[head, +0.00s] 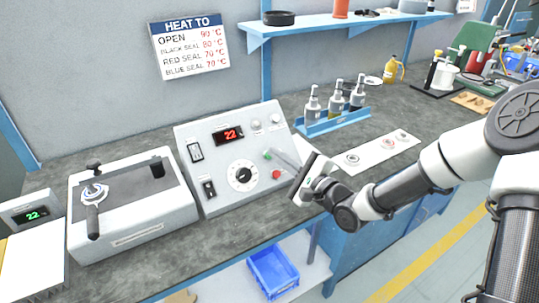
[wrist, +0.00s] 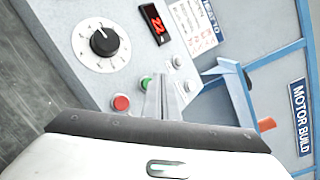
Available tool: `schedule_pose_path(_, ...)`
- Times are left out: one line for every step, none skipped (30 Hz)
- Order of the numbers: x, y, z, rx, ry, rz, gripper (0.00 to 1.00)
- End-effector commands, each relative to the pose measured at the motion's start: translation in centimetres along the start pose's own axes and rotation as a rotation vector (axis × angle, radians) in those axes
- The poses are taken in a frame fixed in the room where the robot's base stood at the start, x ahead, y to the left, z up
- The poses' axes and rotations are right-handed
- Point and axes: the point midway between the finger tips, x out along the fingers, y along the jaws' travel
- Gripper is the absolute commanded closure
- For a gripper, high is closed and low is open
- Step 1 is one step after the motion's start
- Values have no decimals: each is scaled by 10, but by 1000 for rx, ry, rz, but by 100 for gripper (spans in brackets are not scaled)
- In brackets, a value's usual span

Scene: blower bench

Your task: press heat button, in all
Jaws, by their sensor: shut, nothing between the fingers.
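The grey control box (head: 215,140) stands on the bench with a red "22" display (head: 229,135) and a black dial (head: 242,175). On its right side are a green button (head: 267,156) and a red button (head: 276,174) below it. No heat label is readable. My gripper (head: 273,153) is shut and empty, its fingertips at the panel close by the green button. In the wrist view the shut fingers (wrist: 161,80) partly cover the green button (wrist: 146,82); the red button (wrist: 121,102) is clear to the left. I cannot tell whether the fingertips touch the green button.
A press-like machine (head: 130,205) stands left of the box, with a small green "22" display (head: 33,215) beyond it. To the right are a blue bottle rack (head: 333,121) and a white strip with rings (head: 378,151). A wall sign (head: 189,46) lists temperatures.

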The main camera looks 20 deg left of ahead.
Motion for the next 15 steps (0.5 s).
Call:
schedule_pose_path(1,1,-1,1,0,0,100)
schedule_pose_path(2,2,-2,1,0,0,100)
schedule_pose_path(3,3,-3,2,0,0,100)
schedule_pose_path(4,3,-3,2,0,-1,100)
schedule_pose_path(4,3,-4,2,0,-1,100)
schedule_pose_path(5,4,-4,1,0,-1,100)
schedule_pose_path(5,4,-4,1,0,-1,100)
schedule_pose_path(5,4,-4,1,0,-1,100)
schedule_pose_path(5,4,-4,1,0,0,100)
schedule_pose_path(5,4,-4,0,0,0,100)
schedule_pose_path(5,4,-4,0,0,0,100)
schedule_pose_path(5,4,-4,0,0,0,100)
schedule_pose_path(5,4,-4,0,0,0,100)
schedule_pose_path(5,4,-4,0,0,0,100)
schedule_pose_path(5,4,-4,0,0,0,100)
